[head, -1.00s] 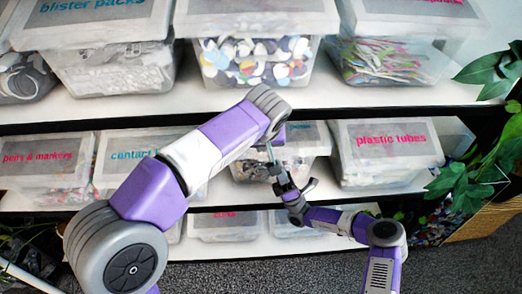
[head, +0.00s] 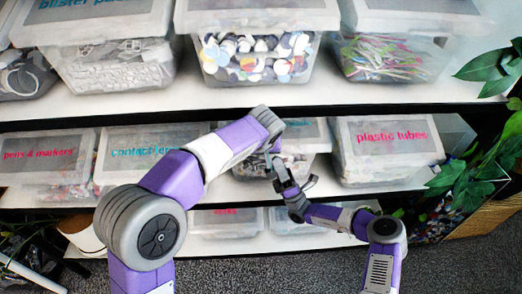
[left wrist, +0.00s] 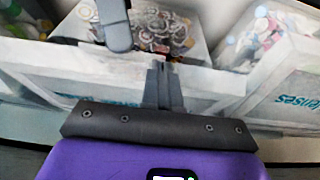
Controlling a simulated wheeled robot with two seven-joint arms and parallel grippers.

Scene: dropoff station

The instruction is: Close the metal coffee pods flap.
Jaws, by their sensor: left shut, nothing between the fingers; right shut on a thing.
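The metal coffee pods bin (head: 306,141) stands on the middle shelf, partly hidden behind my left arm. The left wrist view shows its metal pods (left wrist: 160,28) plainly through the clear part of the bin. The flap's edge and angle are hard to make out. My left gripper (left wrist: 162,66) is shut and empty close in front of this bin; the head view hides it behind the forearm. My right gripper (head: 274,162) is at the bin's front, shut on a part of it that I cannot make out. A dark finger (left wrist: 115,25), seemingly of that gripper, overlaps the pods.
The contact lenses bin (head: 140,142) is left of it and the plastic tubes bin (head: 388,140) is right. The upper shelf edge (head: 350,103) runs close above. Leaves (head: 468,180) hang at the right.

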